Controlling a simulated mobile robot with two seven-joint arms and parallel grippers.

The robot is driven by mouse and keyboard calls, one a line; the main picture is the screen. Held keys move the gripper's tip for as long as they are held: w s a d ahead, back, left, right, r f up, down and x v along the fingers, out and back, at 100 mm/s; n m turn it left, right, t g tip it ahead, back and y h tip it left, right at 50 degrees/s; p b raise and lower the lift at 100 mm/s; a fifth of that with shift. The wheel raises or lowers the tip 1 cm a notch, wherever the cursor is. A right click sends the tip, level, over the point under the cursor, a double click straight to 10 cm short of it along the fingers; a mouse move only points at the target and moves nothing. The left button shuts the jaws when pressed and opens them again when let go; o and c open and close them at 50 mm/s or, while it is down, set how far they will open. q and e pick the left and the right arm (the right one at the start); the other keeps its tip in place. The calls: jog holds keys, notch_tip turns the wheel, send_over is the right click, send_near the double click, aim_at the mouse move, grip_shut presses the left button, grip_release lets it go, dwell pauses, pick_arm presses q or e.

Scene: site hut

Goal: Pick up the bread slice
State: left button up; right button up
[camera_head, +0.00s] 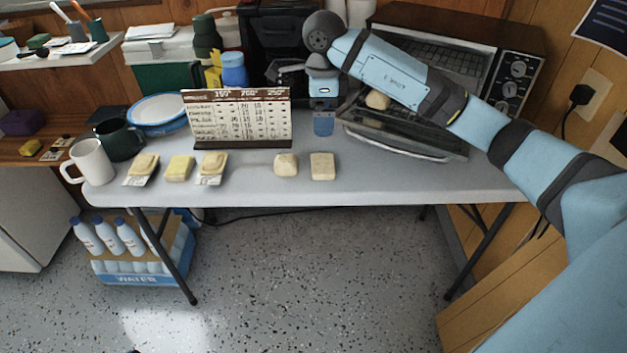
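Two pale bread-like pieces lie on the grey folding table: a rounded one (286,165) and a squarer slice (322,167) to its right. Another pale piece (377,101) sits at the open toaster oven (405,138), partly covered by my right arm. My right arm comes in from the right, and its gripper (323,126) points down above the table's back part, left of the oven door and behind the squarer slice. It appears apart from that slice. The fingers show as one narrow shape, so their opening is unclear. My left gripper is out of view.
Several small yellowish pieces (179,168) lie at the table's left, some on cards. A printed chart (240,118) stands behind them. Mugs (90,162) and a blue-rimmed plate (160,112) stand at the left. The table's front right (420,182) is clear.

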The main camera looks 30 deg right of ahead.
jog(key=b, duration=0.2)
send_over(323, 163)
notch_tip(323, 163, down, 8)
jog(key=shift+a+f, duration=0.15)
jog(key=shift+f, duration=0.05)
notch_tip(323, 163, down, 4)
jog(key=shift+f+b, duration=0.15)
jog(key=shift+b, duration=0.75)
jog(key=shift+d+f, duration=0.2)
jog(key=shift+f, duration=0.25)
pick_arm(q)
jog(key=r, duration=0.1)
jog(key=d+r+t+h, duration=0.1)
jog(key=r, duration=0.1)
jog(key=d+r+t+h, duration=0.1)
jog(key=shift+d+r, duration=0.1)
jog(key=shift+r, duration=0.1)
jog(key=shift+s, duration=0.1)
pick_arm(e)
jog(key=shift+r, duration=0.1)
jog(key=shift+c, duration=0.5)
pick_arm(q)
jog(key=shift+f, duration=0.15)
pick_arm(e)
jog(key=c, duration=0.6)
